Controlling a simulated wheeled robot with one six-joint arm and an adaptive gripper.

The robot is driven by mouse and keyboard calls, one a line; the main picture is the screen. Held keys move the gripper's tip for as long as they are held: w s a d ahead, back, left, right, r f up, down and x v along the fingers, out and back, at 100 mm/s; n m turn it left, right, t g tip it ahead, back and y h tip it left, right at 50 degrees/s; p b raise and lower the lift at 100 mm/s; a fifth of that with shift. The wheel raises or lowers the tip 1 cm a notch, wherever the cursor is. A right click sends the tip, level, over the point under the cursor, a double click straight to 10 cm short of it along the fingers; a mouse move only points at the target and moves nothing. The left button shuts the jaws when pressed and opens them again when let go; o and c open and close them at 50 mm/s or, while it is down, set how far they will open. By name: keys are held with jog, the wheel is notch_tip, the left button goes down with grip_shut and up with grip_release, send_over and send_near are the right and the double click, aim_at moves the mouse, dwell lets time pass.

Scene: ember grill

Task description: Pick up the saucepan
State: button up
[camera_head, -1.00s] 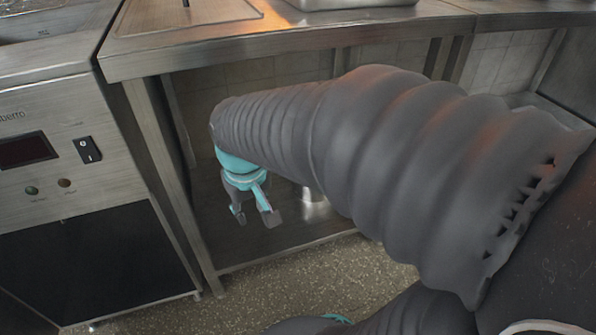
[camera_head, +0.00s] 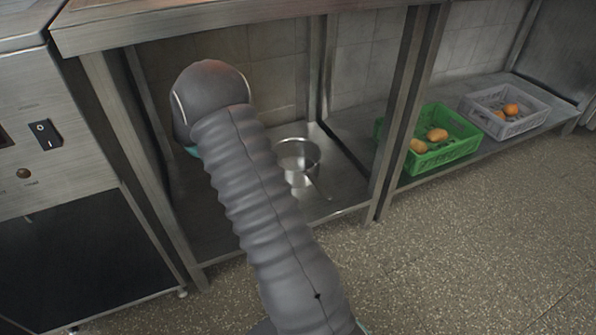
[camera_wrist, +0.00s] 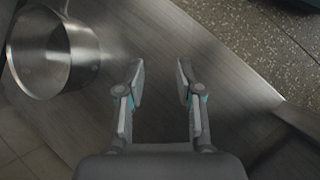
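The saucepan (camera_head: 298,158) is a shiny steel pot standing upright on the low steel shelf under the counter. Its handle points down and right toward the shelf's front edge. In the wrist view the saucepan (camera_wrist: 44,52) is at the upper left, partly cut off by the frame edge. My gripper (camera_wrist: 160,72) is open and empty, its fingers spread over bare shelf, to the right of the pan and apart from it. In the head view my arm hides the gripper.
The low shelf (camera_head: 338,190) sits between table legs, with the counter edge (camera_head: 200,28) above. A green crate (camera_head: 440,157) and a grey crate (camera_head: 520,118) hold orange-yellow produce at right. An appliance with a switch stands at left. The speckled floor in front is clear.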

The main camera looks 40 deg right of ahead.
jog(key=w+d+f+n+h, duration=0.1)
jog(key=w+d+f, duration=0.1)
jog(key=w+d+f+n+g+h, duration=0.1)
jog(key=w+d+f, duration=0.1)
jog(key=f, duration=0.1)
jog(key=w+d+f+n+h+b, duration=0.1)
jog(key=w+d+f, duration=0.1)
jog(key=shift+w+d+f+g, duration=0.1)
jog(key=shift+d+f+g, duration=0.2)
jog(key=shift+f+g, duration=0.1)
jog(key=shift+w+d+r+n+h, duration=0.5)
jog(key=shift+w+d+h, duration=0.2)
jog(key=shift+w, duration=0.1)
notch_tip(320, 180, up, 4)
jog(key=w+d+n+g+h, duration=0.1)
jog(key=d+h, duration=0.1)
jog(key=b, duration=0.1)
send_near(305, 175)
jog(key=shift+n, duration=0.4)
jog(key=x, duration=0.5)
jog(key=shift+w+d+f, duration=0.15)
jog(key=shift+w+d, duration=0.05)
jog(key=shift+d, duration=0.35)
jog(key=shift+c, duration=0.3)
